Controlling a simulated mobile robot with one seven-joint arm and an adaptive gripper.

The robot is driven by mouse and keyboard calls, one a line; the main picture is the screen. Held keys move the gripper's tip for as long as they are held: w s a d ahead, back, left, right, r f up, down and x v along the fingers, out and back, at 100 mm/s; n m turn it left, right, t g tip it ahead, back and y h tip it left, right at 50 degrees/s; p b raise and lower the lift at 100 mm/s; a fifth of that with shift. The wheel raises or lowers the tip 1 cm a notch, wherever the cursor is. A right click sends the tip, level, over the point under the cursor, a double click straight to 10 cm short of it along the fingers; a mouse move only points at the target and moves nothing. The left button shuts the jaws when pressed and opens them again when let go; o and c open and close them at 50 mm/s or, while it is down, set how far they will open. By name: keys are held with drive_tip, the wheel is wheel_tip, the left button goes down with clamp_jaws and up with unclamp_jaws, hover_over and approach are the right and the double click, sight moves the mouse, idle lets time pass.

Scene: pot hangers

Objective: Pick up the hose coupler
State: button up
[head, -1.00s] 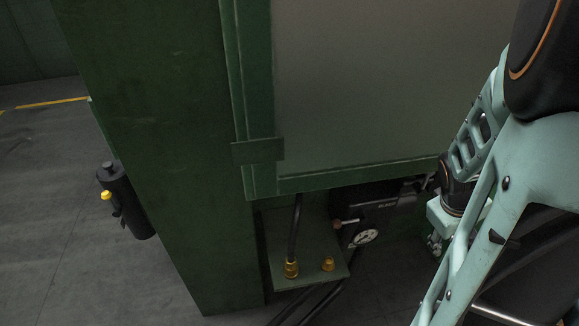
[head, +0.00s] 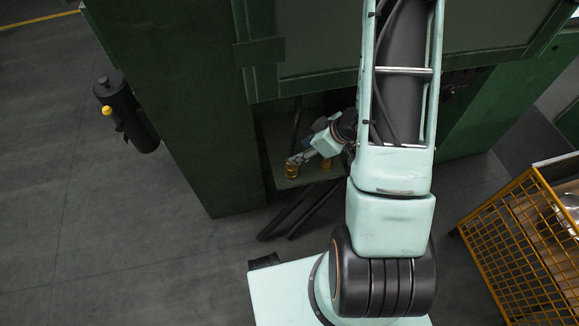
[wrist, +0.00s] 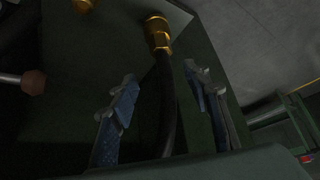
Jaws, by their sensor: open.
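The hose coupler (head: 291,171) is a brass fitting on the end of a black hose, on a small green shelf (head: 278,150) under the cabinet. In the wrist view the coupler (wrist: 157,36) is at the top centre, beyond the fingertips, with its hose running down between the two fingers. My gripper (wrist: 160,80) is open, with one blue-grey finger on each side of the hose. In the head view my gripper (head: 302,158) is close beside the coupler; I cannot tell whether it touches. The gripper partly covers the coupler there.
A second brass fitting (head: 325,163) stands on the shelf to the right, also seen in the wrist view (wrist: 84,5). A rod with a reddish-brown knob (wrist: 34,82) is at the left. The green cabinet (head: 180,110) overhangs the shelf. A yellow wire crate (head: 520,235) stands at right.

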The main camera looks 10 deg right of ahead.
sight(291, 165)
drive_tip(key=b+x, duration=0.1)
drive_tip(key=x, duration=0.1)
drive_tip(key=b+x, duration=0.1)
drive_tip(key=x, duration=0.1)
drive_tip(key=b+x, duration=0.1)
drive_tip(key=x, duration=0.1)
drive_tip(key=shift+s+a+f, duration=0.25)
drive_tip(key=shift+s+f, duration=0.05)
drive_tip(key=shift+f, duration=0.05)
drive_tip(key=shift+w+a+f, duration=0.1)
drive_tip(key=shift+w+f, duration=0.05)
drive_tip(key=shift+c, duration=0.2)
clamp_jaws()
